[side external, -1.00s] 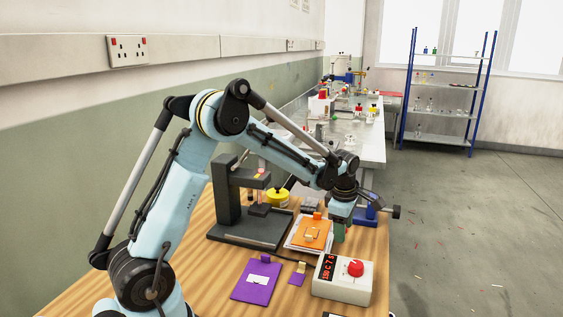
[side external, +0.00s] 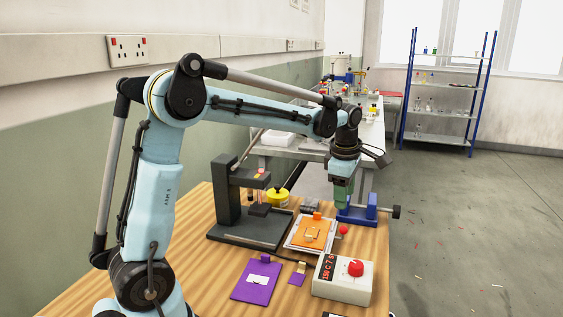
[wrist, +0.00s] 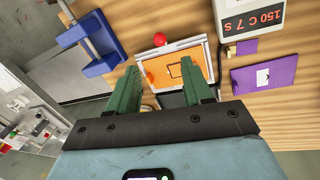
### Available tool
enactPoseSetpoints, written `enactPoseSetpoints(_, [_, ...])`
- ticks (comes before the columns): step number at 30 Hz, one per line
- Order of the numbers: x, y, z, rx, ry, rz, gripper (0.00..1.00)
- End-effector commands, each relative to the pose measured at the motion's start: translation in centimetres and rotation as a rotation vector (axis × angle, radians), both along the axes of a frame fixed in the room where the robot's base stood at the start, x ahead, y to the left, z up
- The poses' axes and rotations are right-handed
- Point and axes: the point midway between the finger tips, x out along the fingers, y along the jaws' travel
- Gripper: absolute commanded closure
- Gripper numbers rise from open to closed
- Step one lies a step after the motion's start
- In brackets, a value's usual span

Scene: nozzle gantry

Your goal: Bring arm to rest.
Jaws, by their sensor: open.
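My gripper (side external: 340,205) is open and empty, with its green fingers pointing down above the far right part of the wooden table. It is raised next to the blue vise (side external: 366,213) and over the orange plate (side external: 312,234). In the wrist view my gripper (wrist: 163,85) shows its two green fingers spread apart, with the orange plate on its pale tray beyond them. The arm is mine and stands bent at the elbow over the left of the table.
A dark press stand (side external: 247,230) and yellow round item (side external: 277,197) stand left of the plate. A white control box (side external: 343,279) with red knob and purple plates (side external: 257,281) lie in front. A red ball (side external: 343,230) sits beside the tray. Air above the table's front is clear.

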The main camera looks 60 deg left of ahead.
Motion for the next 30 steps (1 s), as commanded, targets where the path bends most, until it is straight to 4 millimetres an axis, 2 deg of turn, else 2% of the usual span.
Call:
enactPoseSetpoints(4, [-0.1,-0.1,0.7,0.000,0.000,0.000,0.50])
enactPoseSetpoints(14, [-0.2,-0.1,0.8,0.000,-0.001,-0.004,0.50])
enactPoseSetpoints(17, [-0.6,-0.5,1.1,0.008,-0.007,-0.053,0.50])
enactPoseSetpoints(20, [-1.6,-1.5,1.7,0.032,-0.022,-0.193,0.50])
enactPoseSetpoints(25, [-4.7,-4.1,2.7,0.122,-0.067,-0.587,0.50])
enactPoseSetpoints(30, [-8.0,-6.4,2.8,0.250,-0.111,-0.999,0.50])
